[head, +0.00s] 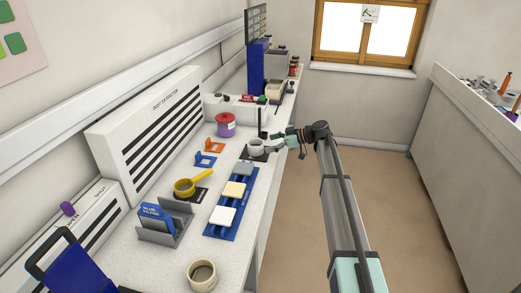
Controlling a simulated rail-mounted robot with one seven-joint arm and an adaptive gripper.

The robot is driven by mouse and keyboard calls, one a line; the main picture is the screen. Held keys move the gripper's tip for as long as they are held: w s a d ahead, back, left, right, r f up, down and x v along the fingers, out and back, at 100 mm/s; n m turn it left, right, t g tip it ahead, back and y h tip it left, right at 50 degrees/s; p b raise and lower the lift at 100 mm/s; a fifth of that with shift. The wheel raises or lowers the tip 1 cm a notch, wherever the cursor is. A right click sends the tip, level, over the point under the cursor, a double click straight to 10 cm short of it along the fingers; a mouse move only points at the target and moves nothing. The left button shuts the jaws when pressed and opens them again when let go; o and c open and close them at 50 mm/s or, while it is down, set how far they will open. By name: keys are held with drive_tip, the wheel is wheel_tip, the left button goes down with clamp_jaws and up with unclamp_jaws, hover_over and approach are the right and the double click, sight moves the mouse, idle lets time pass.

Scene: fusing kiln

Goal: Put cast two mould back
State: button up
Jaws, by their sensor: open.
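My gripper (276,146) reaches in from the right over the bench edge, open, its fingers pointing left at a pale grey round cup-like vessel (257,146). The vessel stands upright on a dark square pad (247,156); whether the fingers touch it is too small to tell. A blue strip tray (213,230) nearer on the bench holds a grey block (245,170), a cream block (234,190) and a white block (222,216) in a row. No readable label shows which thing is the cast two mould.
A yellow ladle-like pan (187,187), a grey rack (178,234) with a blue box, and a cream cup (202,275) stand nearby. The floor to the right is clear.

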drive_tip(key=shift+b+v, duration=0.5)
drive_tip(key=shift+v, duration=2.1)
drive_tip(key=s+d+f+m+g+h, duration=0.1)
drive_tip(key=s+d+f+m+h, duration=0.3)
drive_tip(key=s+f, duration=0.65)
drive_tip(key=s+d+f+m+h, duration=0.2)
drive_tip(key=s+f+m, duration=0.5)
drive_tip(key=f, duration=0.7)
drive_tip(key=s+d+f+m+g+h, duration=0.1)
drive_tip(key=s+d+f+m+h, duration=0.25)
drive_tip(key=s+f, duration=0.75)
drive_tip(key=s+d+f+g+h, duration=0.1)
drive_tip(key=s+f, duration=0.4)
drive_tip(key=s, duration=1)
drive_tip(key=s+d+f+m+g+h, duration=0.1)
drive_tip(key=s+d+f+g, duration=0.2)
drive_tip(key=s, duration=1.1)
drive_tip(key=s+d+f+m+g+h, duration=0.1)
drive_tip(key=s+f, duration=0.6)
drive_tip(key=s, duration=0.8)
drive_tip(key=shift+s+d+f+g+h, duration=0.3)
drive_tip(key=shift+d+f+g+h, duration=0.15)
drive_tip(key=shift+d+g, duration=0.45)
